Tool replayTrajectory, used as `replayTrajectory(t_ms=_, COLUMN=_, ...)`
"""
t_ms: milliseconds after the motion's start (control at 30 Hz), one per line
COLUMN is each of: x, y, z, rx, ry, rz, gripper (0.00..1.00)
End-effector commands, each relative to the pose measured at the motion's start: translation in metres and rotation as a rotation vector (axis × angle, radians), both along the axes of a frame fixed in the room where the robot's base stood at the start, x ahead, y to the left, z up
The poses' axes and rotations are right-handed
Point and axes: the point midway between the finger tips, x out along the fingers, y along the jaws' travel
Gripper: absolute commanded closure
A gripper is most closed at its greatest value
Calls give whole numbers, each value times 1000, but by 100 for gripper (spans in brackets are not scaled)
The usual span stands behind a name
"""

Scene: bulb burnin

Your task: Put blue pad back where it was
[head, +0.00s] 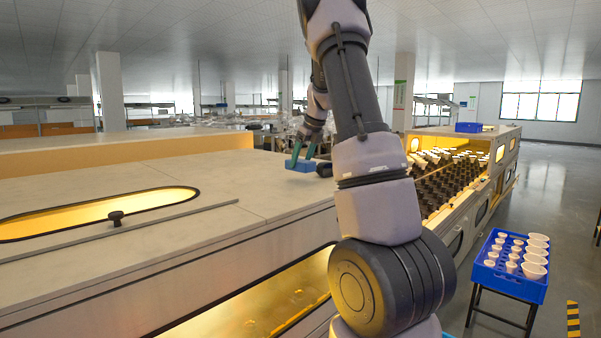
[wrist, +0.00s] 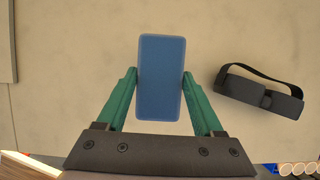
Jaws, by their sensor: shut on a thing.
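The blue pad (wrist: 161,75) is a flat rounded block between the two green fingers of my gripper (wrist: 160,88) in the wrist view. The fingers touch its left and right sides. In the head view the blue pad (head: 300,165) shows at or just above the cream machine top, below my gripper (head: 303,155). I cannot tell whether the pad rests on the surface.
A black object with a strap (wrist: 262,92) lies on the machine top right of the pad. The machine top (head: 250,185) around is mostly clear, with a black knob (head: 115,217) and a lit window nearer. A blue crate (head: 510,280) of white cups stands at right.

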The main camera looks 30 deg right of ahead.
Motion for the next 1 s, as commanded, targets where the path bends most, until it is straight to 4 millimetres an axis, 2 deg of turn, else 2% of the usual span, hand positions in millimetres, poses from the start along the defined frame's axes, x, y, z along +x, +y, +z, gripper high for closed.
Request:
replayTrajectory(t_ms=333, x=-1, y=-1, z=-39, rx=0, ry=1, rz=-2, gripper=92)
replayTrajectory(t_ms=667, x=0, y=0, z=-42, rx=1, ry=0, rz=-2, gripper=92)
replayTrajectory(t_ms=700, x=0, y=0, z=-42, rx=0, ry=0, rz=-1, gripper=20)
replayTrajectory(t_ms=733, x=0, y=0, z=-41, rx=0, ry=0, rz=-1, gripper=8)
replayTrajectory(t_ms=767, x=0, y=0, z=-41, rx=0, ry=0, rz=-1, gripper=1)
replayTrajectory(t_ms=1000, x=0, y=0, z=-41, rx=0, ry=0, rz=-1, gripper=1)
